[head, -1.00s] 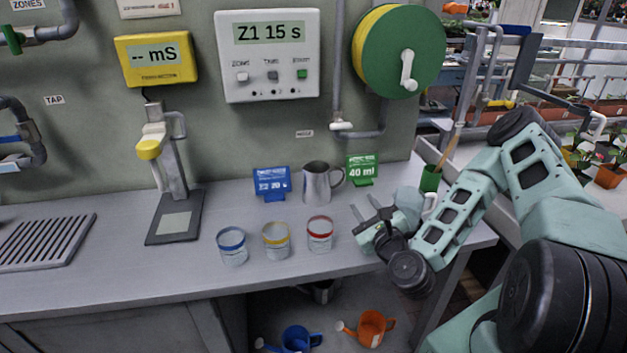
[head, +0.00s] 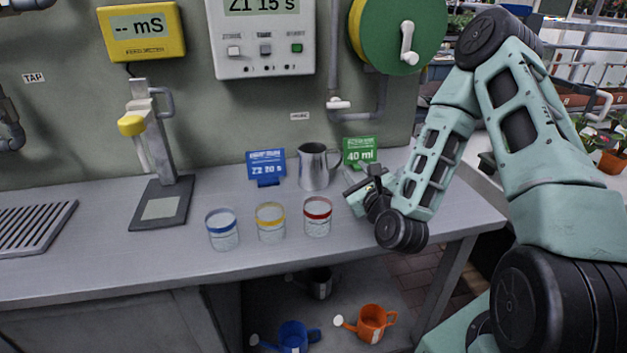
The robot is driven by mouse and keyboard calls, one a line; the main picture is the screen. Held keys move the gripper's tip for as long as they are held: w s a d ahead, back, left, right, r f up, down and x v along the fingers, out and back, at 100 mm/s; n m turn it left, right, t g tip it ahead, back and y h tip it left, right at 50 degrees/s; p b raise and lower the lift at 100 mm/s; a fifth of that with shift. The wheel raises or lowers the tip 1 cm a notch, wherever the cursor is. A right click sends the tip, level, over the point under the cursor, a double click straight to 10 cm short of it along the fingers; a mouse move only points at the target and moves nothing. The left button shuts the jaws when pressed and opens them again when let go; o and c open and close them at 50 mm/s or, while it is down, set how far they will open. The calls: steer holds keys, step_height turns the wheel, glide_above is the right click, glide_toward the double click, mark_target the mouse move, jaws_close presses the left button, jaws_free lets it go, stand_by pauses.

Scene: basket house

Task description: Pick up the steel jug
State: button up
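The steel jug (head: 313,168) stands upright on the grey bench near the wall, its handle to the right. It is between a blue sign and a green sign. My gripper (head: 356,182) is to the right of the jug and a little nearer the front, in front of the green sign. Its fingers look apart with nothing between them, and it appears clear of the jug. The gripper is small in view and partly hidden by my own wrist.
Cups with a blue band (head: 222,230), a yellow band (head: 270,222) and a red band (head: 317,216) stand in front of the jug. The blue sign (head: 266,167) and green sign (head: 360,152) flank it. A dispenser stand (head: 163,165) is further left.

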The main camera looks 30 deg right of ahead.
steer(key=b+x, duration=0.2)
steer(key=b, duration=0.1)
steer(key=shift+w+d+f, duration=0.1)
steer(key=shift+w+f, duration=0.1)
steer(key=shift+f, duration=0.05)
steer(key=x, duration=0.1)
steer(key=p+x, duration=0.1)
steer(key=x, duration=0.2)
steer(key=shift+r, duration=0.35)
steer(key=shift+p+x, duration=0.8)
steer(key=shift+x, duration=2.25)
steer(key=shift+f, duration=0.25)
jaws_close()
steer(key=shift+r, duration=0.1)
